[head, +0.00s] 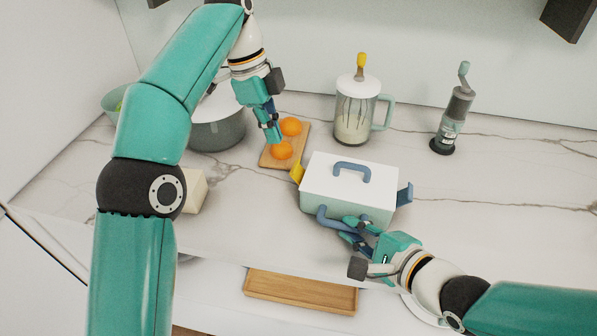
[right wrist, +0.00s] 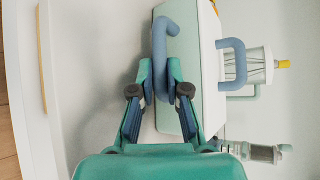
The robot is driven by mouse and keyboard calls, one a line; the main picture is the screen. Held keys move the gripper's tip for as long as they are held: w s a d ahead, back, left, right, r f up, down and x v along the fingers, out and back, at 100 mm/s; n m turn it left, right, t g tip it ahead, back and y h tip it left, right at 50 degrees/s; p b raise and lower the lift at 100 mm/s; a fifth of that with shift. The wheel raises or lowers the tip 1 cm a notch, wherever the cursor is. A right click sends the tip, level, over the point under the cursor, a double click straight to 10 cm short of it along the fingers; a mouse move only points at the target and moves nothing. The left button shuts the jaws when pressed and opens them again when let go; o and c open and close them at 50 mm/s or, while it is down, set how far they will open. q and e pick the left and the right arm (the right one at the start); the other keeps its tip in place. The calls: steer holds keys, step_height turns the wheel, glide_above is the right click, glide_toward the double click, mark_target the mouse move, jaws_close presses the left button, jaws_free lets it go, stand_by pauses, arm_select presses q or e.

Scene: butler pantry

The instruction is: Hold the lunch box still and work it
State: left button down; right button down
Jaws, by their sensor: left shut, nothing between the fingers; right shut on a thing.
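The lunch box (head: 345,190) has a white lid, a pale green body and a blue handle (head: 352,168) on its lid. A yellow tab (head: 297,172) sticks out at its left side and a blue tab (head: 405,193) at its right. My right gripper (head: 352,230) is shut on the blue front handle (head: 325,216) of the box. The right wrist view shows this handle (right wrist: 160,38) between the fingertips. My left gripper (head: 273,138) is shut and empty, pointing down near the oranges, left of the box and apart from it.
Two oranges (head: 281,150) lie on a wooden board (head: 270,160) behind the box. A grey pot (head: 217,132), a whisk jug (head: 352,115) and a grinder (head: 452,122) stand further back. A wooden tray (head: 300,291) lies below the counter's front edge. The counter to the right is clear.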

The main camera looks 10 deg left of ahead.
mark_target(295, 165)
arm_select(q)
steer(key=shift+x, duration=3.1)
arm_select(e)
steer(key=shift+f, duration=0.1)
arm_select(q)
steer(key=shift+s, duration=0.1)
steer(key=shift+d, duration=0.4)
steer(key=shift+d, duration=0.4)
steer(key=shift+s+d, duration=0.15)
steer(key=shift+d, duration=0.45)
steer(key=shift+s+d, duration=0.15)
steer(key=shift+d, duration=0.4)
arm_select(e)
steer(key=shift+s, duration=0.15)
arm_select(q)
steer(key=shift+w+a+r, duration=0.1)
steer(key=shift+a+r, duration=0.1)
steer(key=shift+r, duration=0.3)
steer(key=shift+w+a+r, duration=0.1)
steer(key=shift+a+r, duration=0.15)
steer(key=shift+r, duration=0.2)
steer(key=shift+a+v, duration=0.25)
steer(key=shift+v, duration=0.95)
steer(key=shift+a+v, duration=0.2)
steer(key=shift+v, duration=1)
